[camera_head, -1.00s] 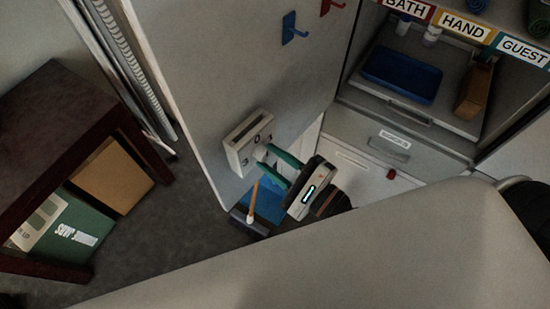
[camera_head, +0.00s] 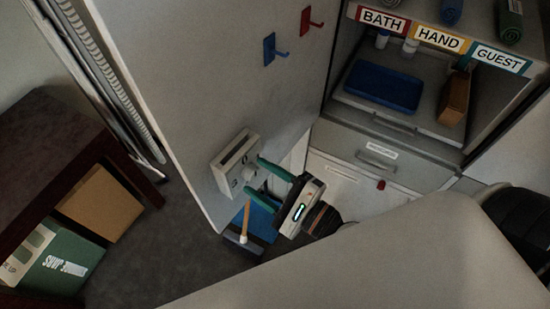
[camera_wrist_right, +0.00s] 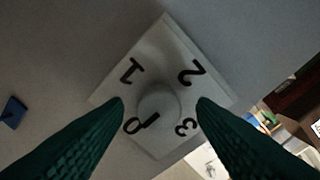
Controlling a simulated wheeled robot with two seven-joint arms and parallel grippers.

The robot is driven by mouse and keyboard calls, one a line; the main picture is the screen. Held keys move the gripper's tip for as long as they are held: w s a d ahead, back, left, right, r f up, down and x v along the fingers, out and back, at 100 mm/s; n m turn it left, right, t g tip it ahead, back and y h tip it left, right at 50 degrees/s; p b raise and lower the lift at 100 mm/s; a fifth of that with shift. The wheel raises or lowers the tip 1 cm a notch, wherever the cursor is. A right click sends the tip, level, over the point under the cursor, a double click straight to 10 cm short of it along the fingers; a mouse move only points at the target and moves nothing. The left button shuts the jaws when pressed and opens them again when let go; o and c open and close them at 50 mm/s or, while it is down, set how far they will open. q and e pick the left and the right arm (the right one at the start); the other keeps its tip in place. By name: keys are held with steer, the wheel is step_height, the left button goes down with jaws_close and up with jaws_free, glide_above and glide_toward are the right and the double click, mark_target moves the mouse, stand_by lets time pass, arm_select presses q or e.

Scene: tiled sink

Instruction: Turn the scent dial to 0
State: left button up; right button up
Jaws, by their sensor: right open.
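The scent dial is a pale round knob on a light square plate (camera_head: 232,160) fixed to the grey cabinet side. In the right wrist view the knob (camera_wrist_right: 160,100) sits mid-plate with the numbers 1, 2, 3 and 0 around it. A dark mark on the knob slants toward the lower left, on the side of the 0 (camera_wrist_right: 131,126). My right gripper (camera_head: 255,176) is open, its two green fingers on either side of the knob. In the wrist view gaps show between both fingers and the knob. My left gripper is not in view.
A blue hook (camera_head: 270,50) and a red hook (camera_head: 308,22) are on the panel above the plate. A brush with a wooden handle (camera_head: 245,220) stands below it. Shelves with a blue tray (camera_head: 383,86) are at right, a dark cabinet (camera_head: 50,140) at left.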

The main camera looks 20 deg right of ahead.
steer(key=b+v, duration=0.3)
steer(key=v, duration=0.9)
stand_by(0.6)
